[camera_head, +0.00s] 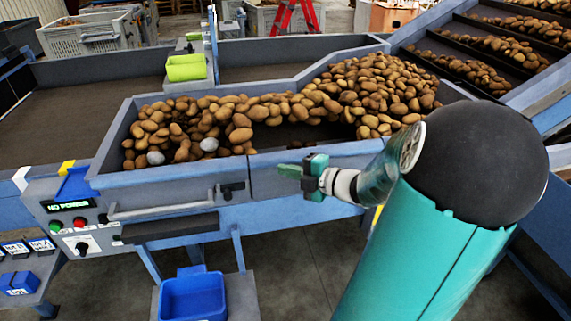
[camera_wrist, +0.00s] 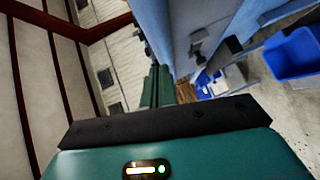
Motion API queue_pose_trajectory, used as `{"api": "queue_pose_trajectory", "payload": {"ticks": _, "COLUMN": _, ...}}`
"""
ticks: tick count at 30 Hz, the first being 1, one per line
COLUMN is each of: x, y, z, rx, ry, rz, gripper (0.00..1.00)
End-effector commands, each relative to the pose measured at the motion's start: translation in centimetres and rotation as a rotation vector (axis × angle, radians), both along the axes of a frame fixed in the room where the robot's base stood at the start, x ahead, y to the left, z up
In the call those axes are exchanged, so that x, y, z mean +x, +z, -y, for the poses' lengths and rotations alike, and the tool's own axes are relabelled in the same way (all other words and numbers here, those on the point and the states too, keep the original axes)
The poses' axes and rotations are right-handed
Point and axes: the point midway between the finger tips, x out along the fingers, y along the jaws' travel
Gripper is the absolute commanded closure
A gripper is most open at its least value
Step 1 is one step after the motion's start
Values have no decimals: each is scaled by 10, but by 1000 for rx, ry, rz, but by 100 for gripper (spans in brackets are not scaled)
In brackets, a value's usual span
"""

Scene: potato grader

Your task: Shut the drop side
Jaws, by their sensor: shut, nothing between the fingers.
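The drop side (camera_head: 165,190) looks like the blue-grey front panel of the potato trough, with a long grey bar handle (camera_head: 160,209) low on it. A dark latch (camera_head: 228,190) sits near its right end. The panel looks roughly upright, but I cannot tell whether it is fully closed. My gripper (camera_head: 288,171) is shut and empty, in front of the trough's front wall, right of the latch. A gap to the wall is hard to judge. In the wrist view my closed fingers (camera_wrist: 160,85) point along the blue machine side (camera_wrist: 205,25).
Potatoes (camera_head: 350,90) fill much of the trough. Floor right of the blue tub is clear.

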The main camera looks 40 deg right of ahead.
Motion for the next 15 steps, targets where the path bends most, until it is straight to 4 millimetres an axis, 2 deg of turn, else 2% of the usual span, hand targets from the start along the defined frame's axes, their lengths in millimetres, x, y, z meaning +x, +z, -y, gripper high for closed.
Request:
{"api": "queue_pose_trajectory", "payload": {"ticks": 6, "x": 24, "y": -6, "z": 15, "rx": 1, "ry": 4, "rz": 2, "gripper": 100}}
{"api": "queue_pose_trajectory", "payload": {"ticks": 15, "x": 33, "y": -9, "z": 21, "rx": -1, "ry": 1, "rz": 1, "gripper": 100}}
